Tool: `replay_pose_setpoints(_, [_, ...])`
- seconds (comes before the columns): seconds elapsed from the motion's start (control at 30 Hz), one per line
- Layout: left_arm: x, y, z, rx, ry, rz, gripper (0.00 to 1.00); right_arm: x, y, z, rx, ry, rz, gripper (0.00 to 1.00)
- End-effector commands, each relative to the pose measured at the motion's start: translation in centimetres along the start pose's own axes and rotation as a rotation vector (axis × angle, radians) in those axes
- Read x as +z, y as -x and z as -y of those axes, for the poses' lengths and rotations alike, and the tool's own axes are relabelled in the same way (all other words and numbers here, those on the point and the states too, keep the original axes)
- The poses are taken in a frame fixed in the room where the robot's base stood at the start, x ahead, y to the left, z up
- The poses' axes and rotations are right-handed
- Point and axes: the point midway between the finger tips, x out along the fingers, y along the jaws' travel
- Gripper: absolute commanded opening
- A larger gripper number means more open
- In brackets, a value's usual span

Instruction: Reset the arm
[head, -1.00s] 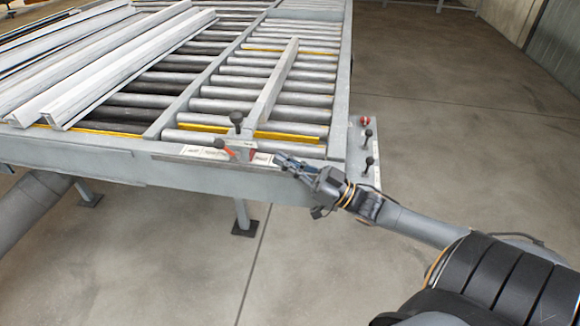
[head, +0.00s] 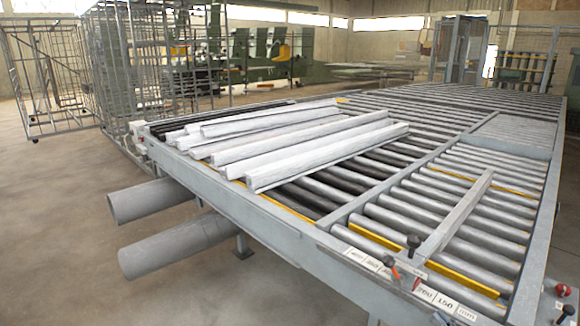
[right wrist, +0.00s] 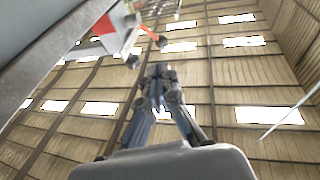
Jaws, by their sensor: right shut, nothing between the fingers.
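My right gripper (right wrist: 158,72) points away from the camera in the right wrist view, its fingers shut with nothing between them. Only a small dark bit of it (head: 440,319) shows at the bottom edge of the head view, just below the scale strip on the bench's front rail. The clamp bench (head: 290,240) is a grey roller table. A clamp with dark knobs and a red-orange lever (head: 413,246) sits on the front rail at the end of a long grey bar (head: 455,217). My left gripper is not in view.
Pale metal profiles (head: 320,150) lie on the rollers at the left. Two thick grey tubes (head: 175,248) jut out below the bench. A red button (head: 561,290) and a dark-knobbed lever (head: 567,311) are at the right corner. Floor at lower left is clear.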

Motion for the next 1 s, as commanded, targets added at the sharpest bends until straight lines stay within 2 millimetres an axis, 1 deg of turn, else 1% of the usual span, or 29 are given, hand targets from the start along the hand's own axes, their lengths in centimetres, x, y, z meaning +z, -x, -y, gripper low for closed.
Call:
replay_pose_setpoints(0.03, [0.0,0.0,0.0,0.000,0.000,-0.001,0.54,1.8,0.0,1.1,0.038,-0.013,0.065,0.00])
replay_pose_setpoints(0.1, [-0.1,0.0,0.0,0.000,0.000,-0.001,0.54,4.3,0.1,2.4,0.091,-0.017,0.175,0.00])
replay_pose_setpoints(0.2, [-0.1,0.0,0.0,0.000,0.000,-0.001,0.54,7.5,0.8,4.5,0.156,-0.021,0.340,0.00])
replay_pose_setpoints(0.3, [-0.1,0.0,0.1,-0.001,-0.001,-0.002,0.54,10.3,2.2,6.7,0.209,-0.025,0.511,0.00])
replay_pose_setpoints(0.37, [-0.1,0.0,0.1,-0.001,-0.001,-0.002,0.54,11.6,3.2,8.1,0.235,-0.030,0.612,0.00])
replay_pose_setpoints(0.43, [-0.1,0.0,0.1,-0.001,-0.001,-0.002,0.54,12.9,4.7,9.7,0.260,-0.036,0.734,0.00])
replay_pose_setpoints(0.57, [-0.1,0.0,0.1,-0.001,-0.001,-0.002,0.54,14.2,7.9,12.9,0.289,-0.056,0.955,0.00])
replay_pose_setpoints(0.6, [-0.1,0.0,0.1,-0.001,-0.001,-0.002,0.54,14.4,8.9,13.8,0.294,-0.061,1.016,0.00])
replay_pose_setpoints(0.67, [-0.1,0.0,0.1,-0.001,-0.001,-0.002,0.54,14.5,10.3,14.9,0.298,-0.072,1.097,0.00])
replay_pose_setpoints(0.8, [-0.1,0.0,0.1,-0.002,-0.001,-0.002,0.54,14.3,13.1,17.2,0.297,-0.096,1.249,0.00])
replay_pose_setpoints(1.0, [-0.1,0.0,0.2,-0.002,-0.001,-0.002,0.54,13.3,16.2,19.8,0.285,-0.135,1.415,0.00])
